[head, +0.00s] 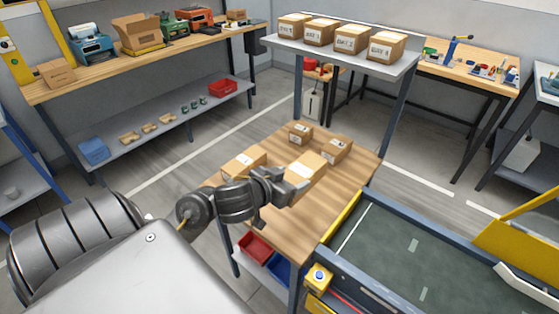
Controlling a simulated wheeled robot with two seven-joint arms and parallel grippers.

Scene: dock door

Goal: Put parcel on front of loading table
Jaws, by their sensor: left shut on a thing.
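My left gripper (290,187) reaches in from the left over the wooden table (340,200), which I take to be the loading table. It is shut on a light brown parcel (308,168) at the fingers' far side. The fingers and arm hide part of this parcel, and I cannot tell whether it touches the tabletop. Another parcel (243,164) lies at the table's left edge, partly behind my arm. Two smaller parcels, one at the back (300,132) and one at the back right (336,150), stand on the same table. My right gripper is not in view.
A conveyor (395,250) with a raised blue and yellow frame adjoins the table's right side. A grey raised shelf (345,47) with several labelled boxes stands behind. Red (257,248) and blue bins sit under the table. The tabletop's near part is clear.

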